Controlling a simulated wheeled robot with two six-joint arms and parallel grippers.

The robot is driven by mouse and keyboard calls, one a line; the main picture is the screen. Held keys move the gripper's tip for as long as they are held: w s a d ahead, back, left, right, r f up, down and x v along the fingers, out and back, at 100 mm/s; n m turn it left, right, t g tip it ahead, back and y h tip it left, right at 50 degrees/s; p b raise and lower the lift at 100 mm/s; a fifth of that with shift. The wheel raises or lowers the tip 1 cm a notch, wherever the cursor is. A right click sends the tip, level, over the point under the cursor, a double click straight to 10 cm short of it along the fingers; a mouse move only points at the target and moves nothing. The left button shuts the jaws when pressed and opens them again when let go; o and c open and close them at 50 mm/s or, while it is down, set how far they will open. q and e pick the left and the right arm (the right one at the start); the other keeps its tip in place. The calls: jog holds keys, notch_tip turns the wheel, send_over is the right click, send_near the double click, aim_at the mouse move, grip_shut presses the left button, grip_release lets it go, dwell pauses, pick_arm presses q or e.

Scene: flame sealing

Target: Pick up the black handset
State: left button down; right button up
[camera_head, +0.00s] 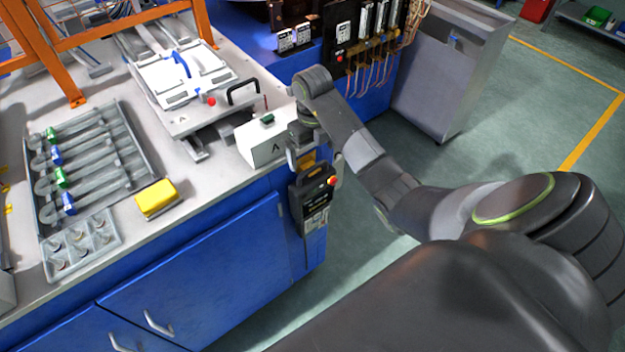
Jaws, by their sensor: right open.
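The black handset (311,203) hangs upright at the front right corner of the bench, against the blue cabinet side. It has a red button near its top right and a pale label on its face. My right gripper (314,163) is just above the handset's top, pointing down, with its fingers spread to either side. Its jaws are open; whether a finger touches the handset cannot be told. My left gripper is not in view.
A white box marked A (262,143) stands close left of my right gripper. The bench also bears a yellow block (156,198), a tray of handled tools (135,165) and a white fixture (187,80). A grey cabinet (440,85) stands behind my right arm. The green floor is open at right.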

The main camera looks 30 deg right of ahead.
aim_at(312, 166)
jog(key=shift+f+b, duration=0.9)
jog(key=shift+f, duration=0.4)
jog(key=shift+f+b, duration=0.85)
jog(key=shift+f, duration=0.1)
jog(key=shift+w+f+p, duration=0.15)
jog(key=shift+f+p, duration=0.25)
jog(key=shift+f, duration=0.9)
jog(key=c, duration=1.7)
jog(key=shift+d, duration=0.1)
